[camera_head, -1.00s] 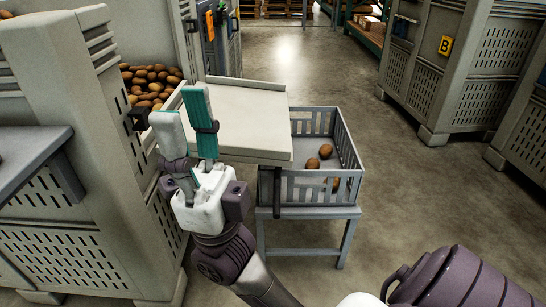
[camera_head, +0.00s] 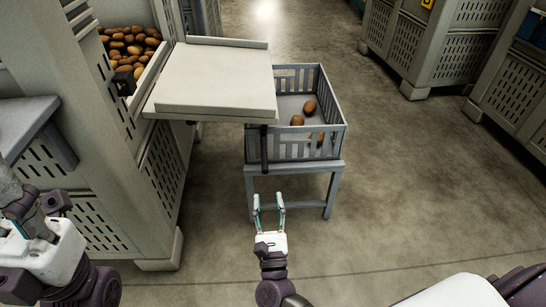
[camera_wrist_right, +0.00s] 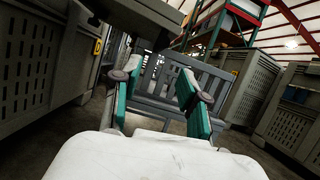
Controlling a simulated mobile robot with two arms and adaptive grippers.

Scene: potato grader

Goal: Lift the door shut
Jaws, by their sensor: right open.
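The door (camera_head: 215,82) is a pale flat panel that hangs open from the big slatted potato bin (camera_head: 150,190). It lies nearly level, its right end close to the grey crate. My right gripper (camera_head: 268,203) is open and empty, low in front of the crate's stand and below the door's level. In the right wrist view its teal fingers (camera_wrist_right: 160,95) are spread, with a dark slab, apparently the door's underside, above them. My left gripper (camera_head: 30,235) is partly cut off at the left edge, and its fingertips do not show clearly.
The slatted grey crate (camera_head: 333,140) holds a few potatoes and stands on a small stand (camera_head: 298,172). Potatoes (camera_head: 128,45) fill the bin's opening. A grey ledge (camera_head: 35,115) juts out at the left. Other large bins (camera_head: 425,50) stand at the right, with clear floor between.

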